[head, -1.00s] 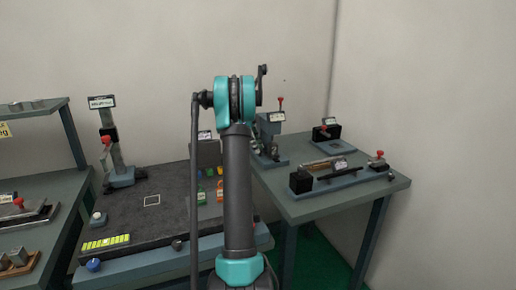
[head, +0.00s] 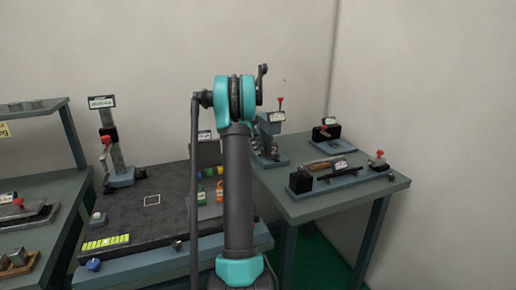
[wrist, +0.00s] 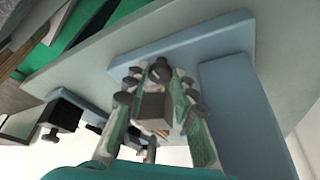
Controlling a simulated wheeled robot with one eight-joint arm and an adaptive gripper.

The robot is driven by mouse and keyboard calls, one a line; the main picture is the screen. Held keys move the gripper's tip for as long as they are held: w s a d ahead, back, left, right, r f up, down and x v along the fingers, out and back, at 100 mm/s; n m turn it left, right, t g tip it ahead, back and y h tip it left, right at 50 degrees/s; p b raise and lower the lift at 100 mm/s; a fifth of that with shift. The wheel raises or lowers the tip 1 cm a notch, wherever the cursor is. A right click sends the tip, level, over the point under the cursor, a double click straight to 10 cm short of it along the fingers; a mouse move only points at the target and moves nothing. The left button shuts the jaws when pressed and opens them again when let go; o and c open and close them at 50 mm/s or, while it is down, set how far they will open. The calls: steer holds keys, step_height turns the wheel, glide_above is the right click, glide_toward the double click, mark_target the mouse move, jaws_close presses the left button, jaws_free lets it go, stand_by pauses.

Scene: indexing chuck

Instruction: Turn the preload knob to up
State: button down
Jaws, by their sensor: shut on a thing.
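In the wrist view my gripper (wrist: 158,80) has its two fingers, with green inner faces, on either side of a small dark grey knob (wrist: 152,104). It is shut on this knob, in front of a light blue plate (wrist: 205,42). The fingers hide parts of the knob, and no label or pointer mark on it is readable, so its setting cannot be told. In the head view my upright arm covers the middle, and I cannot make out my gripper or the held knob.
In the wrist view a light blue bar (wrist: 240,125) stands close right of the fingers, and black blocks (wrist: 64,113) lie at left. In the head view the right bench (head: 325,205) carries several fixtures with red-tipped levers. A wall closes off the right side.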

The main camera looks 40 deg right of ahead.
steer(key=n+t+h, duration=0.1)
steer(key=n, duration=0.3)
steer(key=shift+s+a, duration=0.15)
steer(key=n+t, duration=0.1)
steer(key=n, duration=0.3)
steer(key=shift+s+n+t+h, duration=0.15)
steer(key=shift+n+t+h, duration=0.25)
steer(key=n+t, duration=0.1)
steer(key=n, duration=0.3)
steer(key=shift+s+t, duration=0.2)
steer(key=shift+t, duration=0.2)
steer(key=shift+n+t+y, duration=0.4)
steer(key=shift+n+t, duration=0.2)
steer(key=shift+n, duration=1.3)
steer(key=c, duration=1.5)
jaws_free()
steer(key=shift+c, duration=0.2)
